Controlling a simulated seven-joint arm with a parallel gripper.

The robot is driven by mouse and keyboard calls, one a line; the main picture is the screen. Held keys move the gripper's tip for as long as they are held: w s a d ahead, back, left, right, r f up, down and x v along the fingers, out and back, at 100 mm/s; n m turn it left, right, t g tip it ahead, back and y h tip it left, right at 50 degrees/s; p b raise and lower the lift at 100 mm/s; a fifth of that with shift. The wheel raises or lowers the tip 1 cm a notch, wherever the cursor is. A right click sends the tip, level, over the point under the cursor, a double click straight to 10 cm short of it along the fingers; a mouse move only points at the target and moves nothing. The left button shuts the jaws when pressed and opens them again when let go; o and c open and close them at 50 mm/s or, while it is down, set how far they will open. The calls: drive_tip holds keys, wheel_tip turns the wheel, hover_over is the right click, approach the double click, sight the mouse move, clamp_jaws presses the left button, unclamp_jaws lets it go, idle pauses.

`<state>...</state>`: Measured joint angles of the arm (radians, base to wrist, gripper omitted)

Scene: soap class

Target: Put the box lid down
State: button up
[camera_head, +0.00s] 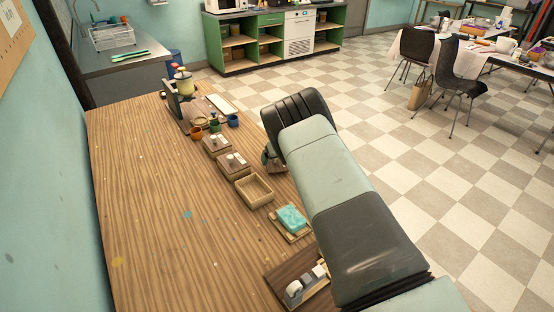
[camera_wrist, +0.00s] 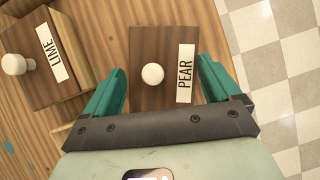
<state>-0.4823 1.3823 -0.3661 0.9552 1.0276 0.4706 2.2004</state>
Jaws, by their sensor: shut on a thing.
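My gripper (camera_wrist: 161,66) has its two green fingers on either side of a dark wooden box lid (camera_wrist: 150,42) and is shut on it. The lid has a round white knob (camera_wrist: 153,74) and a white label reading PEAR. In the head view my gripper (camera_head: 270,160) is at the table's right edge, and my arm hides most of it and of the lid. An open, lidless wooden box (camera_head: 254,190) stands on the table, to the left of and nearer than my gripper. A closed box labelled LIME (camera_wrist: 52,62) is left of the lid in the wrist view.
Two closed knobbed boxes (camera_head: 217,145) (camera_head: 235,164) stand beyond the open box. A turquoise soap (camera_head: 291,218) lies on a small tray nearer. A dark tray (camera_head: 284,270) is at the front. Small coloured cups (camera_head: 196,132) stand farther back. The table's left side is mostly clear.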

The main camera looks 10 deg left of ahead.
drive_tip(key=shift+f, duration=0.55)
drive_tip(key=shift+f, duration=0.15)
drive_tip(key=o, duration=0.7)
drive_tip(key=shift+o, duration=0.2)
